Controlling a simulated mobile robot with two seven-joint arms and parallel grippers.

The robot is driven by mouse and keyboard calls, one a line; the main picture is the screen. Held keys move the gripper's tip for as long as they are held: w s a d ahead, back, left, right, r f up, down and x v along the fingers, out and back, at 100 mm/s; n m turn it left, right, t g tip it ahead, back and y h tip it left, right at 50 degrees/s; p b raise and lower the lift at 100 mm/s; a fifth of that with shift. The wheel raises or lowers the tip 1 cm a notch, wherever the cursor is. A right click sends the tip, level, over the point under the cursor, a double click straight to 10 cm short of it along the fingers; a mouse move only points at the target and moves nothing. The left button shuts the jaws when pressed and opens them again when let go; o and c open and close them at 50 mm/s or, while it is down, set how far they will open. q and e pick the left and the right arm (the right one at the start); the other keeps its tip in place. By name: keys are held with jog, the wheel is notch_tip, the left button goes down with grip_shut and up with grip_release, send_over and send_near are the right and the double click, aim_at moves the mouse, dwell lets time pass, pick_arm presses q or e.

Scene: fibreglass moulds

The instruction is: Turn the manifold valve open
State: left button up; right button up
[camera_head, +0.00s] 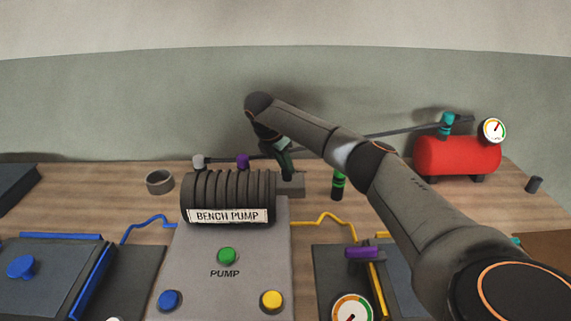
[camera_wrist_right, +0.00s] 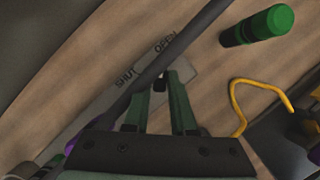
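A grey plate marked SHUT and OPEN (camera_wrist_right: 97,100) lies along the dark pipe in the right wrist view. My right gripper (camera_wrist_right: 168,76) is over this plate, close to the word OPEN. A small black piece (camera_wrist_right: 161,86), perhaps the valve's handle, shows between its fingertips; I cannot tell whether the fingers press on it. In the head view my right gripper (camera_head: 288,176) points down at a grey block (camera_head: 292,187) just right of the bench pump (camera_head: 228,198). The fingers hide most of the valve. My left gripper is not in view.
The dark pipe (camera_head: 400,130) runs behind the pump to a red tank (camera_head: 457,155) with a gauge (camera_head: 493,130). A green-topped cylinder (camera_head: 338,183) stands right of my gripper. Purple (camera_head: 243,161) and grey (camera_head: 199,162) fittings sit on the left. A yellow hose (camera_head: 335,220) lies in front.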

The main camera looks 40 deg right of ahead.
jog(key=shift+o, duration=1.4)
jog(key=shift+f, duration=0.1)
jog(key=v, duration=1.2)
jog(key=shift+r, duration=0.25)
jog(key=shift+a, duration=0.1)
